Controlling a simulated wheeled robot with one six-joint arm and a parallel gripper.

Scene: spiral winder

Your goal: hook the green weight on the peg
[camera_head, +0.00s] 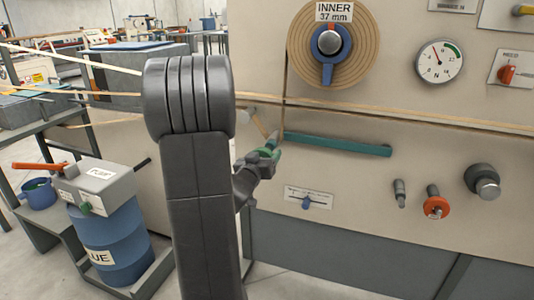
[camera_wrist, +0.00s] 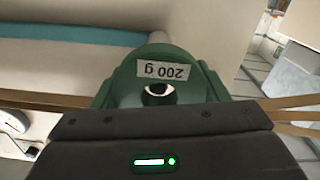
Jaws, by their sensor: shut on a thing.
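The green weight (camera_wrist: 150,72) with an upside-down "200 g" label fills the middle of the wrist view. Its lower part is hidden behind my gripper's dark body. In the head view a little green of the weight (camera_head: 264,153) shows at my gripper (camera_head: 268,153), which is shut on it. The gripper is at the left end of a teal bar (camera_head: 340,145) on the machine's front. The bar also crosses the top left of the wrist view (camera_wrist: 70,36). I cannot tell which peg is meant, or whether the weight touches one at the bar's end.
A grey peg (camera_head: 400,193), an orange-red disc (camera_head: 436,207) and a black knob (camera_head: 483,181) stick out from the panel at right. A paper strip (camera_head: 400,113) runs above the bar. A blue drum (camera_head: 112,240) with a pump stands at left.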

